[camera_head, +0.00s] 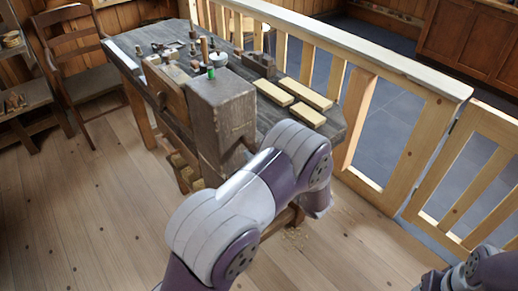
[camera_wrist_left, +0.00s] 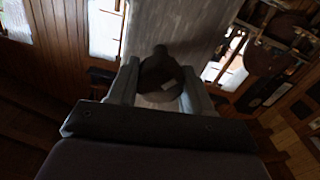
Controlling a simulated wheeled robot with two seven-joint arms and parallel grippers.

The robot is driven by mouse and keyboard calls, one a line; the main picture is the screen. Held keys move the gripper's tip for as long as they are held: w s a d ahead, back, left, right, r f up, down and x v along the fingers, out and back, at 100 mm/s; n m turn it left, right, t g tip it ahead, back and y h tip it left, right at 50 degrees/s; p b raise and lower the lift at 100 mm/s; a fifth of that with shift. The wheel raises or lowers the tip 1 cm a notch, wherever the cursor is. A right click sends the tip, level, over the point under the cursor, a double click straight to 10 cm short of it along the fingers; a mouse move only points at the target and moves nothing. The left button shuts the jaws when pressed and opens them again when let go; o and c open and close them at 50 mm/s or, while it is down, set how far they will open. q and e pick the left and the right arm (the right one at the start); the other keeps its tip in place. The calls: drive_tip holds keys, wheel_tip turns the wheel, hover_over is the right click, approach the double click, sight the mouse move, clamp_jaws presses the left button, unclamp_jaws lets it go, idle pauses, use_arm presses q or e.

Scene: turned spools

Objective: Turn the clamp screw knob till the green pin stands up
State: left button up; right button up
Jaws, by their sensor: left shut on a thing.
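A big weathered wooden clamp block (camera_head: 221,105) stands at the near end of the workbench. The small green pin (camera_head: 211,73) shows upright at the top of the block. In the left wrist view, a dark rounded knob (camera_wrist_left: 160,70) with a pale mark sits between the fingers of my left gripper (camera_wrist_left: 159,84), which is shut on it. A grey wooden face lies behind the knob. In the head view my own left arm hides the knob and most of the gripper. My right gripper is out of view; only part of the right arm shows at the lower right.
The workbench (camera_head: 240,72) carries several pale wood strips (camera_head: 301,92), a dark block (camera_head: 258,63), a white pot (camera_head: 218,57) and small tools. A wooden railing (camera_head: 340,45) runs behind it. A chair (camera_head: 82,65) stands at the left. The near floor is mostly clear.

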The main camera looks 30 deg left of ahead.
use_arm(q)
drive_tip(key=shift+s+f, duration=0.2)
drive_tip(key=shift+f, duration=0.3)
drive_tip(key=o, duration=0.9)
drive_tip(key=shift+o, duration=0.7)
drive_tip(key=shift+d+r, duration=0.1)
drive_tip(key=shift+d, duration=0.05)
drive_tip(key=shift+w+r, duration=0.1)
drive_tip(key=shift+r, duration=0.1)
drive_tip(key=b+v, duration=0.1)
drive_tip(key=v, duration=1.1)
drive_tip(key=shift+d, duration=0.35)
drive_tip(key=shift+f, duration=0.1)
